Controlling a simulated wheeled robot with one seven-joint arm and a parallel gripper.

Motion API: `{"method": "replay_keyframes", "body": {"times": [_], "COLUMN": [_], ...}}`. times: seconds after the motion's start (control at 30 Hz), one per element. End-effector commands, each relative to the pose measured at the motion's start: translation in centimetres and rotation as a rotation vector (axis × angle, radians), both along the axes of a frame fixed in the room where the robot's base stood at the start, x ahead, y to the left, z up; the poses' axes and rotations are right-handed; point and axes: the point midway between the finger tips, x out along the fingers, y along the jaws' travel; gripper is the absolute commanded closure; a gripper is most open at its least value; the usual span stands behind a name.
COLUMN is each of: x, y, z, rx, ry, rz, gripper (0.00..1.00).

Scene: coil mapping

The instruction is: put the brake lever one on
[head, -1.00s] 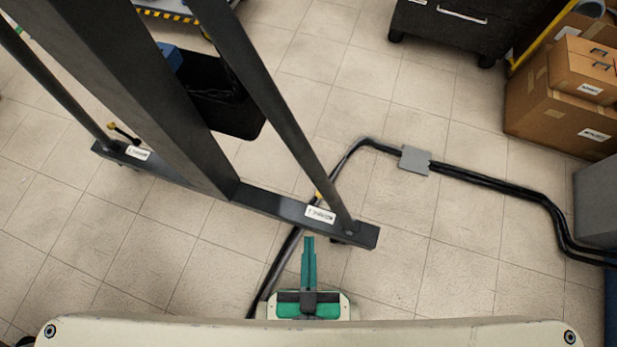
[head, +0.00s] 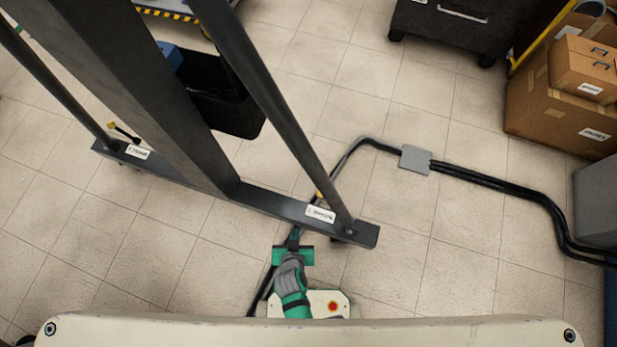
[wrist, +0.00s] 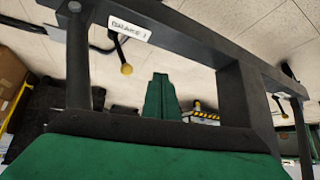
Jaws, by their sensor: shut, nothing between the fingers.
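The brake one lever is a short dark rod with a yellow knob (wrist: 126,69), beside the white BRAKE 1 label (wrist: 129,27) in the wrist view. In the head view only a yellow bit of it (head: 319,195) shows beside the right post, near the right label (head: 319,214); the rest is mostly hidden. My green gripper (head: 294,236) is shut and empty, its tip at the near edge of the dark crossbar, left of that label. In the wrist view the closed green fingers (wrist: 162,95) are right of the knob, with no visible contact.
A second yellow-knobbed lever (head: 122,132) sits at the crossbar's left end. Slanted dark posts (head: 275,105) rise from the crossbar (head: 265,203). Black cables (head: 490,181) run along the floor. Cardboard boxes (head: 555,110) stand at right. Tiled floor between is open.

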Motion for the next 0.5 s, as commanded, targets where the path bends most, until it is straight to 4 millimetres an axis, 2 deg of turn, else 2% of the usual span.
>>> {"method": "replay_keyframes", "body": {"times": [0.03, 0.1, 0.23, 0.37, 0.5], "x": [1.5, 2.9, 5.6, 8.7, 11.9], "y": [0.5, 0.8, 1.5, 2.2, 3.1], "z": [-1.5, -3.5, -6.1, -7.4, -7.2], "rx": [-0.019, -0.051, -0.122, -0.204, -0.296], "ry": [0.032, 0.083, 0.161, 0.215, 0.243], "rz": [-0.009, -0.034, -0.092, -0.166, -0.258], "gripper": [1.00, 1.00, 1.00, 1.00, 1.00]}}
